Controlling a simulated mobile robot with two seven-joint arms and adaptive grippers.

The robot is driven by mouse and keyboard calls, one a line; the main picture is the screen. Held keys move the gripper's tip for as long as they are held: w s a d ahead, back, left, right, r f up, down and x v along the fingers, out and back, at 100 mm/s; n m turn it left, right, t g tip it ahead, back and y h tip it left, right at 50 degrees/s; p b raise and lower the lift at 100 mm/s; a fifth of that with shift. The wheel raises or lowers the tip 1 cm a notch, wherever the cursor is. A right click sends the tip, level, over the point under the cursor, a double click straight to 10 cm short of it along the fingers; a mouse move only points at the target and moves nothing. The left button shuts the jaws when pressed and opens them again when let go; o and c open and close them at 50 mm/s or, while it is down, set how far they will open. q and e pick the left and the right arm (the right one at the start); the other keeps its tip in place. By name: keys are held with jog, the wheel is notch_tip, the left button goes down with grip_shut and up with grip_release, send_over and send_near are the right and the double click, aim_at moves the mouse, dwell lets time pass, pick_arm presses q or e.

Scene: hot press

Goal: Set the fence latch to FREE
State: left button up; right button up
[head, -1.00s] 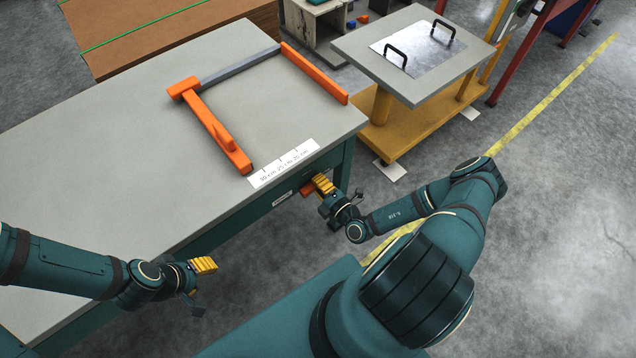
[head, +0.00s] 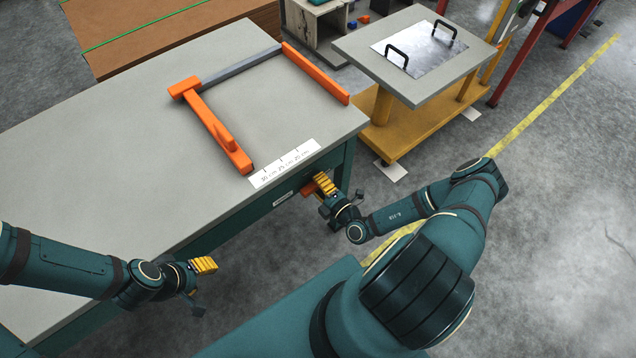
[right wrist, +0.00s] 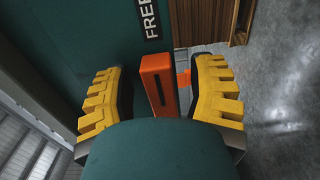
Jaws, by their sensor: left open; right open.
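The orange fence latch lever (right wrist: 158,84) stands between the fingers of my right gripper (right wrist: 162,100) in the right wrist view. The gripper is open, with a gap on both sides of the lever. A black label reading FREE (right wrist: 149,18) is on the green panel above the lever. In the head view my right gripper (head: 323,186) is at the table's front side, and a little of the orange latch (head: 308,189) shows beside it. The orange fence (head: 212,125) lies on the tabletop. My left gripper (head: 204,266) is open and empty by the table's front edge.
The grey table (head: 110,160) has a centimetre scale strip (head: 285,163) at its front right corner. A small label (head: 283,198) is on its front side. A yellow cart (head: 410,135) with a handled metal plate (head: 417,50) stands behind to the right. Open floor lies at right.

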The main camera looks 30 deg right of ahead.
jog(key=s, duration=1.2)
jog(key=shift+d, duration=0.45)
jog(key=shift+w, duration=0.1)
jog(key=s+a+r+n+g+y, duration=0.1)
jog(key=a+r+n+g+y, duration=0.1)
jog(key=a+n+g+y, duration=0.5)
jog(key=a+r+n+g+y, duration=0.25)
jog(key=a+n+y, duration=0.35)
jog(key=a+n, duration=0.3)
jog(key=s+a+n+g+h, duration=0.25)
jog(key=n+g, duration=0.35)
jog(key=n, duration=0.3)
jog(key=s+a+n+g+h, duration=0.1)
jog(key=s+n+g, duration=0.35)
jog(key=n, duration=0.45)
jog(key=w+r+n+t+h, duration=0.2)
jog(key=w+n, duration=0.3)
jog(key=n, duration=0.3)
jog(key=w+a+r+n+t+h, duration=0.1)
jog(key=w+r+n+h, duration=0.2)
jog(key=n, duration=0.6)
jog(key=shift+w+a+r+n+t+h, duration=0.15)
jog(key=shift+w+r+n+t+h, duration=0.2)
jog(key=shift+w+h, duration=0.65)
